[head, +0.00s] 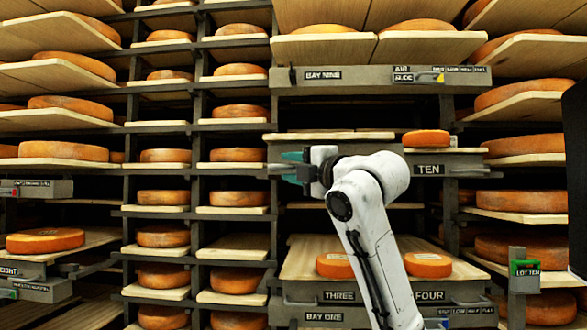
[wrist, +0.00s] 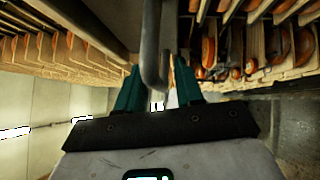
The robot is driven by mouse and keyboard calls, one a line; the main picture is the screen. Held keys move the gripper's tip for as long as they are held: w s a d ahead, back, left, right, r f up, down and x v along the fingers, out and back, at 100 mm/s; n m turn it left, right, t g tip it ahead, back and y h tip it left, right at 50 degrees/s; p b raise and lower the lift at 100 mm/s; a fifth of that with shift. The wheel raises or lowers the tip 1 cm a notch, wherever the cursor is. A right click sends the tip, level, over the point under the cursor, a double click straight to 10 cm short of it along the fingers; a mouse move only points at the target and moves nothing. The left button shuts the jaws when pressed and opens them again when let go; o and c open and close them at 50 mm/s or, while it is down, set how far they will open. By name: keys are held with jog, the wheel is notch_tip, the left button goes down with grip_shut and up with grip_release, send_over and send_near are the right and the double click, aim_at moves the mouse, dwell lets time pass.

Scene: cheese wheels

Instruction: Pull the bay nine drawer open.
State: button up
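The bay nine front (head: 360,79) is a grey bar with a "BAY NINE" label, below two wooden boards at the top centre of the head view. A small dark upright fitting (head: 292,77) is at its left end. My gripper (head: 281,164) is lower, at the left end of the front labelled "TEN" (head: 456,167), with its teal fingers pointing left. In the wrist view the two fingers (wrist: 157,85) are apart, with a grey curved metal bar (wrist: 151,45) between them. Contact with the bar is unclear. I cannot tell which front the bar belongs to; my gripper hides that spot.
Racks of cheese wheels (head: 160,236) on boards stand left and right. One small cheese (head: 427,138) sits above the "TEN" front. Fronts labelled "THREE", "FOUR" and "BAY ONE" (head: 324,317) are below. A dark panel (head: 576,175) is at the right edge.

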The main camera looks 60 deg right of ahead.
jog(key=b+v, duration=0.2)
jog(key=v, duration=0.8)
jog(key=shift+s+b, duration=0.35)
jog(key=shift+b, duration=0.05)
jog(key=shift+a, duration=0.15)
